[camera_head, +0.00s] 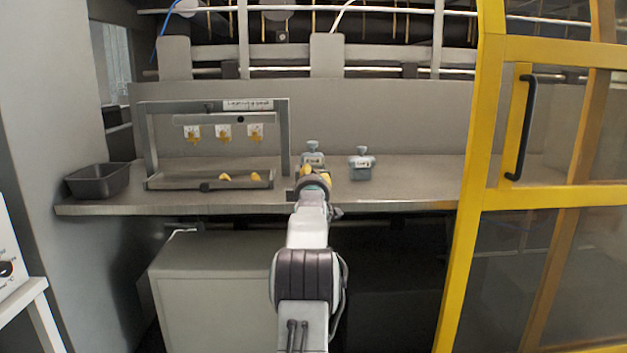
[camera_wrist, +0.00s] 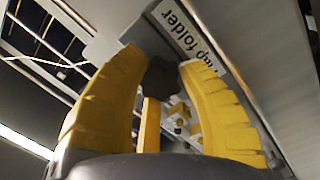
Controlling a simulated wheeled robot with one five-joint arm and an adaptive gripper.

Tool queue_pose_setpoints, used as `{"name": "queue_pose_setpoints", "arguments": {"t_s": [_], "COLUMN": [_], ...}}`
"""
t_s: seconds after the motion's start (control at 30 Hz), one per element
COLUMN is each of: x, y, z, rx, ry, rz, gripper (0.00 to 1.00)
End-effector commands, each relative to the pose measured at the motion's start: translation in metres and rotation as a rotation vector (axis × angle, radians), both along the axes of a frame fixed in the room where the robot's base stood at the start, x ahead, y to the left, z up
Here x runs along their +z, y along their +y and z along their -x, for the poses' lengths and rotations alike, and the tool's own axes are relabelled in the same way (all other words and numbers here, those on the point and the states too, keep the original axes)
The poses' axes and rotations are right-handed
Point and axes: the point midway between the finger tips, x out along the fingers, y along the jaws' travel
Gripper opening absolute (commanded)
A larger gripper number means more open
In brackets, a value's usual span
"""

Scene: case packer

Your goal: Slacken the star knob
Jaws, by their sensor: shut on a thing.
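My gripper (camera_head: 315,174) is at the right post of the grey flap folder frame (camera_head: 285,140), above the bench. In the wrist view its two yellow fingers (camera_wrist: 165,75) are closed around a dark, faceted knob, which I take to be the star knob (camera_wrist: 163,80). The knob sits between the fingertips, beside the "flap folder" label (camera_wrist: 188,38). In the head view my gripper and arm hide the knob.
Yellow parts on white plates (camera_head: 224,132) hang inside the frame. A dark bin (camera_head: 98,181) is at left; a yellow-framed door (camera_head: 490,130) is at right.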

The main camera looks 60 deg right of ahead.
Motion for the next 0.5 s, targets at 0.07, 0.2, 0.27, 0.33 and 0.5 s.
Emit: {"name": "queue_pose_setpoints", "arguments": {"t_s": [0.07, 0.2, 0.27, 0.33, 0.5], "x": [0.0036, 0.0037, 0.0033, 0.0026, 0.0014], "y": [0.0014, 0.0016, 0.0015, 0.0012, 0.0007], "z": [-0.0021, -0.0023, -0.0022, -0.0019, -0.0011], "rx": [0.004, 0.003, 0.004, 0.003, 0.002], "ry": [-0.004, -0.005, -0.004, -0.004, -0.002], "rz": [0.007, 0.007, 0.006, 0.005, 0.002], "gripper": [0.05, 0.42, 0.47, 0.54, 0.65]}}
